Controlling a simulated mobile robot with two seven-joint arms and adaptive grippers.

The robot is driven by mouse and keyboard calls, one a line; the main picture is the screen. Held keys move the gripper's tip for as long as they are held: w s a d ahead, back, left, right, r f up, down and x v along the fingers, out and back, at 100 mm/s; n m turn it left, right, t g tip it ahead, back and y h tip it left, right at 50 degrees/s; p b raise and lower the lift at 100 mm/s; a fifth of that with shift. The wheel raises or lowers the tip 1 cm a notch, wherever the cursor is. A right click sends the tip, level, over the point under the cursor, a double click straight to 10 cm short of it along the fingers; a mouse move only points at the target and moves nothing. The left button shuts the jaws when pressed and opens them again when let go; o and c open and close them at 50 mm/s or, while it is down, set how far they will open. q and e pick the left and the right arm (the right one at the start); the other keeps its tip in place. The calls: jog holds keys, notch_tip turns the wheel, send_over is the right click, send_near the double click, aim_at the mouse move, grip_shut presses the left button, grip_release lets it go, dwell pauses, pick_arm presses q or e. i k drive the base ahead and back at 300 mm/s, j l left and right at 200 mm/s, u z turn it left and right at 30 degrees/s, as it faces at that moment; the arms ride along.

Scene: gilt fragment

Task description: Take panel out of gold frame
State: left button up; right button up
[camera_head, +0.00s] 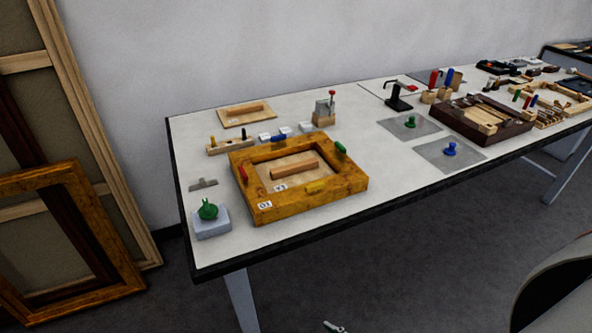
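The gold frame (248,207) lies flat near the left end of the white table. It carries a tag reading 01 and small coloured pieces: red (243,174) on the left side, blue (279,138) at the far side, green (340,147) at the far right and yellow (316,187) on the near side. The pale panel (300,159) lies inside the frame, with a raised wooden bar (294,167) across its middle and a small tag (280,188) near its front left.
A green-knobbed block (211,222) stands left of the frame. A pale board with a bar (247,114) and a wooden holder (324,112) lie behind. Grey sheets (445,163) and a dark frame (470,104) lie right. Table (375,180) is clear right of the gold frame.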

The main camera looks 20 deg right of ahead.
aim_at(295, 170)
jog(key=l, duration=0.4)
jog(key=k+l+u, duration=0.15)
jog(key=l, duration=0.65)
jog(key=k+l+u, duration=0.1)
jog(key=l, duration=0.3)
jog(key=k+l+u, duration=0.1)
jog(key=l, duration=0.25)
jog(key=k, duration=0.05)
